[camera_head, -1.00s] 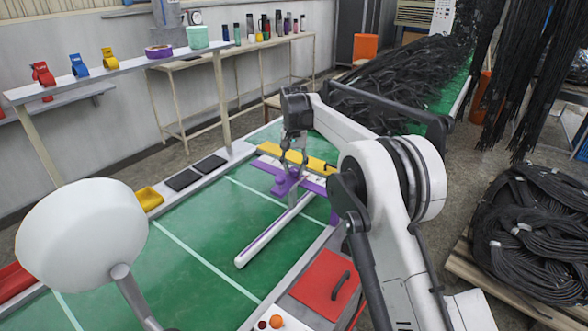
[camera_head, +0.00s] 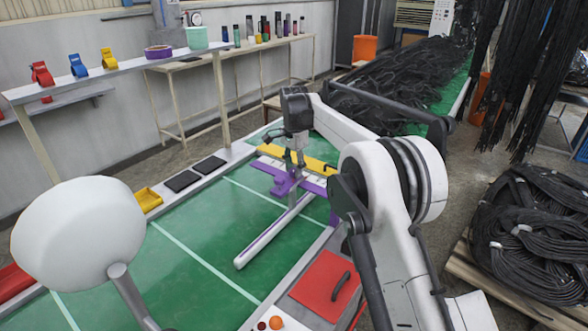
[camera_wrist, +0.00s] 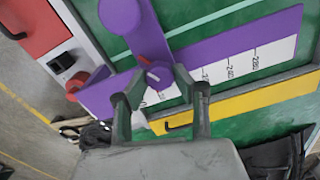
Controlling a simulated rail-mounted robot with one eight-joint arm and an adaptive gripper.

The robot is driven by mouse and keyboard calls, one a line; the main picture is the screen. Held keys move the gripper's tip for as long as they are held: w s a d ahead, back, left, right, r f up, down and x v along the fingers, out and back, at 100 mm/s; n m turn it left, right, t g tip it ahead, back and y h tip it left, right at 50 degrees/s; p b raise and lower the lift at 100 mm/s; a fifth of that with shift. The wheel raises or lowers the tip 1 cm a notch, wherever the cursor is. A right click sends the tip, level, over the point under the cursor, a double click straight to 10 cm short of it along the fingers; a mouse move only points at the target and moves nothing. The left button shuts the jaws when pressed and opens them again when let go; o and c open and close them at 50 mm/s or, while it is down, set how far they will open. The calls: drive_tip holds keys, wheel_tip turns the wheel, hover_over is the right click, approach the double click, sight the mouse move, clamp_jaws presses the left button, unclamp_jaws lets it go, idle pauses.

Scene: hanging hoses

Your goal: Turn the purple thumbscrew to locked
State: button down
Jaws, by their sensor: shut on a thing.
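My gripper (camera_wrist: 154,86) is shut on the thumbscrew from above, one finger on each side. In the head view my gripper (camera_head: 291,164) points down onto the purple fixture (camera_head: 284,184), and the thumbscrew is too small to make out. I cannot read whether the mark points to a locked position.
A yellow bar (camera_head: 285,155) lies just behind the fixture. A long white rail (camera_head: 268,236) runs toward the front. A red panel with a handle (camera_head: 318,280) is at the front right. The green table (camera_head: 190,245) is mostly clear on the left.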

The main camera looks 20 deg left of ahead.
sight(294, 169)
idle(0.4)
drive_tip(key=c, duration=1.4)
unclamp_jaws()
wheel_tip(294, 169, up, 12)
drive_tip(key=shift+r, duration=0.1)
